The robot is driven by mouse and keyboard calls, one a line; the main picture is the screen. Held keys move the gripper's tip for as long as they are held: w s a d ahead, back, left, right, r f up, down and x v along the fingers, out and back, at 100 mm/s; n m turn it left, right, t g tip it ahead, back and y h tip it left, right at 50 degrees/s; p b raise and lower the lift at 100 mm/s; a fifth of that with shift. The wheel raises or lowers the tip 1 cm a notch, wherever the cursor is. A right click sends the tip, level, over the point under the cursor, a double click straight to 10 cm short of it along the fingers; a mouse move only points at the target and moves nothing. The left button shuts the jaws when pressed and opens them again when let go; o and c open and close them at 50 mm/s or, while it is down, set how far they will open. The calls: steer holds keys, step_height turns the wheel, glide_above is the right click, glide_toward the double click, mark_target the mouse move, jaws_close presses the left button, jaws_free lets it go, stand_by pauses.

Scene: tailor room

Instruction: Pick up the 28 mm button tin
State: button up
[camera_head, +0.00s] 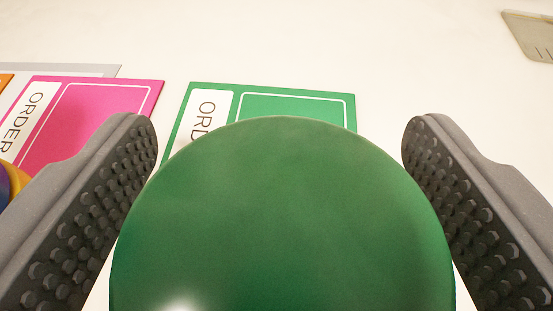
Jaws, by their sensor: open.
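A large round green object (280,215), seen from close by, fills the lower middle of the view. It may be the button tin, but no size label or marking shows on it. Its lower part is cut off by the frame edge. My gripper (280,140) is open, with one dark studded finger to the left of the green object and one to the right. A strip of the pale surface shows between the right finger and the object. The left finger is close to its edge, and I cannot tell whether they touch.
A green order card (300,104) lies behind the round object, partly hidden by it. A pink order card (100,105) lies to the left, over a grey sheet (95,70). A beige piece (530,32) lies at top right. The white surface (400,60) is otherwise clear.

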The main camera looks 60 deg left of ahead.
steer(key=c, duration=1.1)
